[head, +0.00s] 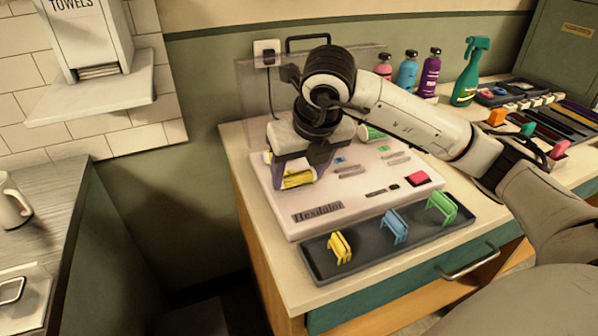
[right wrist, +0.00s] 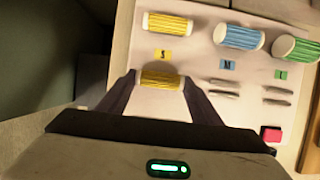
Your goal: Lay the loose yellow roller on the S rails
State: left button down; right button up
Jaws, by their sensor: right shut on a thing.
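My right gripper (head: 297,178) is shut on the loose yellow roller (head: 299,179), over the left part of the pale panel (head: 300,216). In the right wrist view the yellow roller (right wrist: 161,79) lies crosswise between the two fingertips (right wrist: 160,84), just below the yellow S label (right wrist: 163,56). The S rails are hidden by the roller and fingers; I cannot tell whether the roller touches them. Another yellow roller (right wrist: 168,23) sits above the S label, beside a blue roller (right wrist: 238,37) and a green roller (right wrist: 297,49). My left gripper is not in view.
M rails (right wrist: 225,84) and L rails (right wrist: 279,91) are bare. A red button (head: 419,178) is at the panel's right. A dark tray (head: 367,257) with yellow, blue and green frames stands in front. Bottles (head: 407,72) stand behind my arm.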

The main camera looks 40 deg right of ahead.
jog(key=o, duration=1.4)
jog(key=shift+o, duration=0.2)
jog(key=shift+r, duration=0.1)
jog(key=shift+r+p, duration=2.35)
jog(key=shift+r, duration=1.1)
jog(key=shift+f, duration=0.1)
